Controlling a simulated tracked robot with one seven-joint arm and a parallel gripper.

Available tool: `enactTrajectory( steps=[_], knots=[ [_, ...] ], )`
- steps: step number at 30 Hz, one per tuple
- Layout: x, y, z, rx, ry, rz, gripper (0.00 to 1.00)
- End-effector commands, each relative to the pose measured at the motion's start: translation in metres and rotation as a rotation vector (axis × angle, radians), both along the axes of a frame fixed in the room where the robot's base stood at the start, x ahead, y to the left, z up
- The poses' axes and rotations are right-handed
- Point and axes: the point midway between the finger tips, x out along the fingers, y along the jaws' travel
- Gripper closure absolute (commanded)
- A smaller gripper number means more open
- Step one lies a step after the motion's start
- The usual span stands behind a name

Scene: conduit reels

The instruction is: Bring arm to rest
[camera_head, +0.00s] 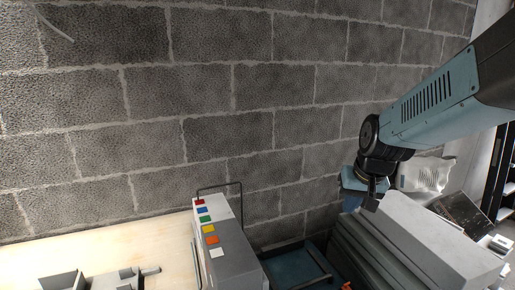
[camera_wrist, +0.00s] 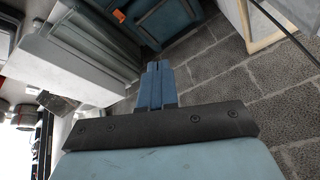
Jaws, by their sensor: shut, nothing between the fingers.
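My arm reaches in from the upper right in the head view, and my gripper (camera_head: 369,201) hangs at its end, in front of the block wall and over the left edge of a grey stack. In the wrist view my gripper (camera_wrist: 156,66) shows as two blue fingers pressed together. The gripper is shut and empty. Its fingers are partly hidden by the wrist in the head view.
A grey block wall (camera_head: 220,140) fills the back. A grey box with coloured squares (camera_head: 225,245) stands on a pale wooden top (camera_head: 165,240). Grey stacked slabs (camera_head: 430,245) stand at the right, beside a blue bin (camera_head: 295,268). Open space lies before the wall.

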Motion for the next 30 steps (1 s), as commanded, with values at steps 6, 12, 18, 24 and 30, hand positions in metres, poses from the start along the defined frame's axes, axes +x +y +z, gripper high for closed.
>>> enactTrajectory(
  steps=[6,12,18,24,30],
  knots=[
    [-0.038,-0.001,0.038,-0.036,-0.048,0.038,1.0],
    [-0.075,-0.004,0.064,-0.072,-0.084,0.067,1.0],
    [-0.105,-0.007,0.081,-0.101,-0.11,0.083,1.0],
    [-0.117,-0.009,0.086,-0.114,-0.119,0.089,1.0],
    [-0.117,-0.01,0.086,-0.112,-0.116,0.087,1.0]
  ],
)
